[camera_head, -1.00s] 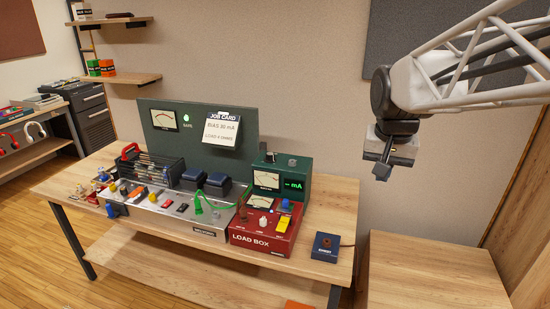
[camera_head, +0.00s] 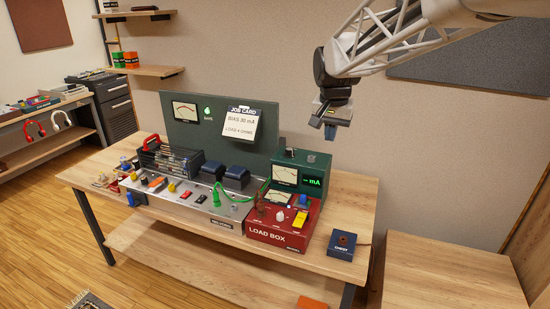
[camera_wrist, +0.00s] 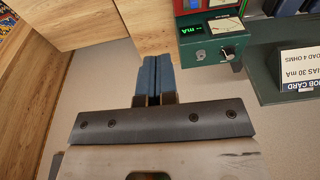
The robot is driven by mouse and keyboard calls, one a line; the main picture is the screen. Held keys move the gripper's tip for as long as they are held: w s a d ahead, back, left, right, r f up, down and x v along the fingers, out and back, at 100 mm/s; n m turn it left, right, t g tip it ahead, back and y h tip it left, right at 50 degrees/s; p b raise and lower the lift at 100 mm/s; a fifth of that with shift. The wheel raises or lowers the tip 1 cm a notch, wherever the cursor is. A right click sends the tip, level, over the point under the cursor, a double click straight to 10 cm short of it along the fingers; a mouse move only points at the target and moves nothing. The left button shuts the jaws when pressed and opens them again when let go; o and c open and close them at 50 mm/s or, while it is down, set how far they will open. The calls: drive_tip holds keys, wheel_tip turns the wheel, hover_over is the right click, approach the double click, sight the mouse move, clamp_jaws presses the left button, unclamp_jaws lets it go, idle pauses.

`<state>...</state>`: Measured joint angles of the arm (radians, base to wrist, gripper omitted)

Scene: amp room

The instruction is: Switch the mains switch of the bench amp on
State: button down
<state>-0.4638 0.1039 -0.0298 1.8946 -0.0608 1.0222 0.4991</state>
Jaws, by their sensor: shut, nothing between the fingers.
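The bench amp (camera_head: 215,212) is a long grey metal chassis on the wooden table, with valves in a cage, dark blue transformers and a row of knobs and switches on its sloping front. A red rocker (camera_head: 186,194) and a black rocker (camera_head: 201,199) sit mid-front. The labels are too small to tell which is the mains switch or how it is set. My gripper (camera_head: 330,132) hangs above and right of the bench, well apart from the amp. Its blue fingers (camera_wrist: 152,75) are shut and empty. The amp itself does not show in the wrist view.
The red load box (camera_head: 275,237) and green meter box (camera_head: 313,165) stand right of the amp. A green lead arches near the amp's right end. A dark panel (camera_head: 185,130) with a job card (camera_head: 240,122) rises behind. A small blue box (camera_head: 342,244) sits at the right.

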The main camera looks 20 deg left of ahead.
drive_tip(key=w+a+f, duration=0.1)
drive_tip(key=w+a, duration=0.1)
drive_tip(key=a, duration=0.4)
drive_tip(key=w+a+f, duration=0.2)
drive_tip(key=w+a, duration=0.1)
drive_tip(key=a, duration=0.3)
hover_over(188, 192)
drive_tip(key=s, duration=0.2)
wheel_tip(188, 192, down, 19)
drive_tip(key=shift+w+a+r, duration=0.1)
drive_tip(key=shift+a+r, duration=0.05)
drive_tip(key=f, duration=0.4)
drive_tip(key=w+f, duration=0.1)
drive_tip(key=f, duration=0.9)
drive_tip(key=shift+w, duration=0.35)
drive_tip(key=shift+g, duration=0.3)
